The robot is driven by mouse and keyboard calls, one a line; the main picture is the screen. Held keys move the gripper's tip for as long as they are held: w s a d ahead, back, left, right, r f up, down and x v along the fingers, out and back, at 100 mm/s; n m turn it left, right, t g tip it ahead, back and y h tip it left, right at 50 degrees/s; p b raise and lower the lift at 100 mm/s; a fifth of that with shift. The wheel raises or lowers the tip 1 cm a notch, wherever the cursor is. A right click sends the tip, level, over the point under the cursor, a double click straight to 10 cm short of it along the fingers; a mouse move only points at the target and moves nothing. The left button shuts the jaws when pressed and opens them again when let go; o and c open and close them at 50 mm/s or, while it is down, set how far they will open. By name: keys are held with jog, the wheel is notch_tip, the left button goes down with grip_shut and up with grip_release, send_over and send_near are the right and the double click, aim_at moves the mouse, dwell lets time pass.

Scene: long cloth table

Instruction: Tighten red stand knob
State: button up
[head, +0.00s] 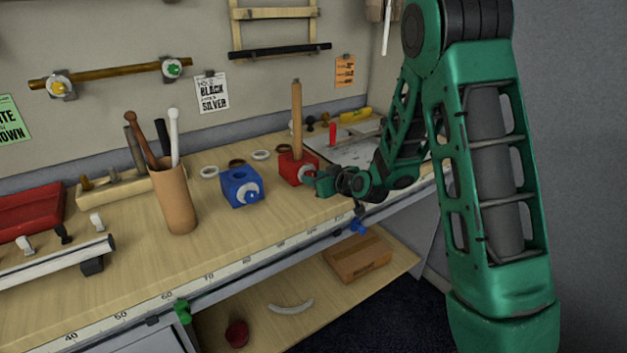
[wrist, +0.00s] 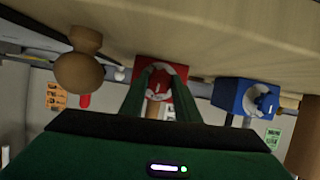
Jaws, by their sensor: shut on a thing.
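The red stand (head: 290,166) is a red block on the wooden table with a wooden rod (head: 297,115) upright in it. It also shows in the wrist view (wrist: 178,67), which looks upside down. Its red knob (wrist: 159,86), backed by a pale disc, lies between my two green fingers. My gripper (head: 318,181) is at the stand's front right side, and its fingertips (wrist: 160,80) are shut on the knob. In the head view the fingers hide the knob.
A blue stand (head: 236,184) with a blue knob stands left of the red one, beside several rings. A cup of tools (head: 175,200) stands farther left. A white board (head: 335,150) lies behind my gripper. A lower shelf holds a brown box (head: 358,258).

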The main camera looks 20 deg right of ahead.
jog(key=m+y, duration=0.1)
jog(key=m, duration=0.2)
jog(key=shift+w+d+y, duration=0.1)
jog(key=shift+d+y, duration=0.2)
jog(key=shift+y, duration=0.1)
jog(key=shift+d+f+m+g+y, duration=0.1)
jog(key=shift+m+g+y, duration=0.2)
jog(key=shift+m+y, duration=1)
jog(key=shift+m, duration=0.3)
jog(key=o, duration=1)
jog(key=shift+o, duration=0.2)
jog(key=v, duration=1)
jog(key=shift+s, duration=0.25)
